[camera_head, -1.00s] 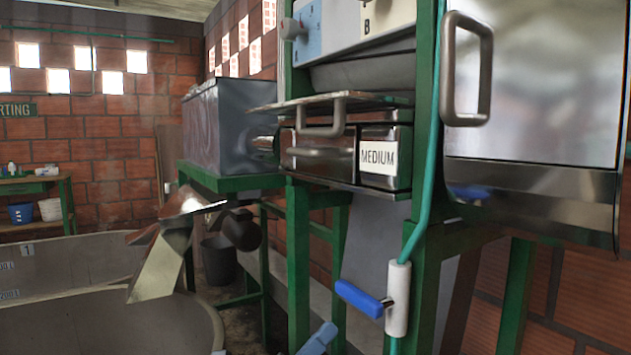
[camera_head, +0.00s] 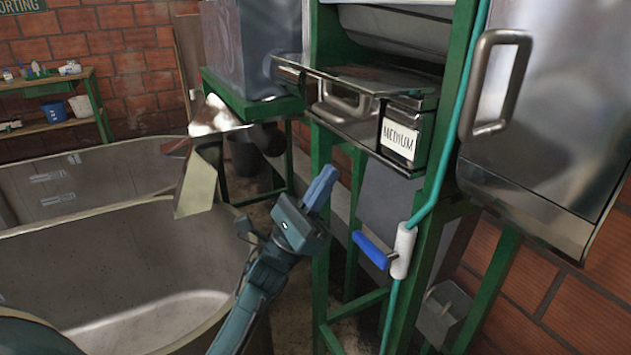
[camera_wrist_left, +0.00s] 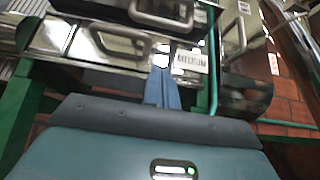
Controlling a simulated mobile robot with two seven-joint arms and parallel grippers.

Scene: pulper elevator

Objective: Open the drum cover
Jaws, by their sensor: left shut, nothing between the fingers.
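A large metal panel (camera_head: 555,110) with a big bar handle (camera_head: 495,85) is at the right. I cannot tell which is the drum cover; both appear closed. My left gripper (camera_head: 329,172) is shut and empty, blue fingers pointing up, apparently below and in front of the flap. My right gripper is out of view.
A blue-handled valve (camera_head: 370,250) on a white fitting and a green hose (camera_head: 446,165) are right of my left gripper. Green frame posts (camera_head: 322,240) stand close by. A large round tank (camera_head: 120,265) fills the lower left, with a metal chute (camera_head: 200,180) above it.

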